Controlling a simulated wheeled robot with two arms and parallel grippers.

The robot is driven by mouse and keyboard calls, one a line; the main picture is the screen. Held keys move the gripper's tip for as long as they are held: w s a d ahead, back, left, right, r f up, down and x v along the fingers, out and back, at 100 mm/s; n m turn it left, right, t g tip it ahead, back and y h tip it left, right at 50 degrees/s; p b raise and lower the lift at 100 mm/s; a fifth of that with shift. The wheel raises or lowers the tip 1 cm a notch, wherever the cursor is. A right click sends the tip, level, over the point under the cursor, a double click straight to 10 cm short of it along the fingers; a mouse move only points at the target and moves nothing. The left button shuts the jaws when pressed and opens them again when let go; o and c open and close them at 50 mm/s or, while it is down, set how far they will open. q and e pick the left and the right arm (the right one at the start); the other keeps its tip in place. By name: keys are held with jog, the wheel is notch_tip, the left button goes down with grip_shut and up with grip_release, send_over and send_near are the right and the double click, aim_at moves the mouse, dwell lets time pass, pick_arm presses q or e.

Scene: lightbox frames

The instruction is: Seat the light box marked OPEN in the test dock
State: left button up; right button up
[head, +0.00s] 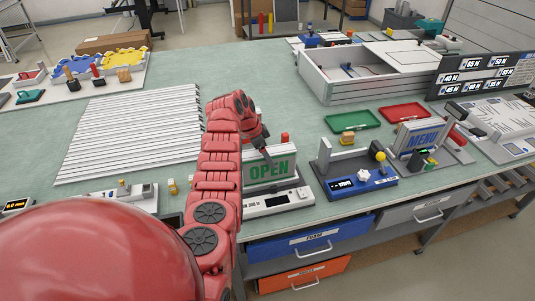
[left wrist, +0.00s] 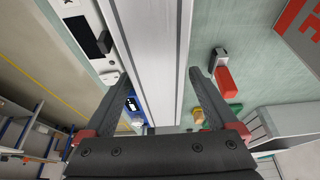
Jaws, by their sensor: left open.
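The light box marked OPEN (head: 268,172) stands upright, green letters facing front, at a white base unit (head: 278,202) with a small display. My left gripper (head: 262,150) is above it. In the left wrist view my left gripper (left wrist: 158,88) is open, with its fingers on either side of the box's long white top (left wrist: 150,45); I cannot tell whether they touch it. A blue-fronted dock (head: 360,181) with a yellow ball and white knob stands to the right, no light box in it. Its lettering is too small to read surely. My right gripper is not in view.
A MENU light box (head: 420,138) stands further right. A green tray (head: 352,121), a red tray (head: 404,112) and a large grey bin (head: 350,85) lie behind. A red block (left wrist: 227,80) is close to the right finger. White slats (head: 135,135) cover the left table.

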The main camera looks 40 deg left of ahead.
pick_arm(q)
jog(key=b+v, duration=0.3)
jog(key=v, duration=0.3)
jog(key=shift+s+a+r+b, duration=0.1)
jog(key=shift+a+r+b, duration=0.05)
jog(key=shift+b, duration=0.15)
jog(key=v, duration=0.2)
jog(key=p+v, duration=0.1)
jog(key=v, duration=0.1)
jog(key=shift+d+r, duration=0.2)
jog(key=shift+d, duration=0.05)
jog(key=shift+s+a+r+p, duration=0.3)
jog(key=shift+r+p, duration=0.15)
jog(key=shift+r, duration=0.2)
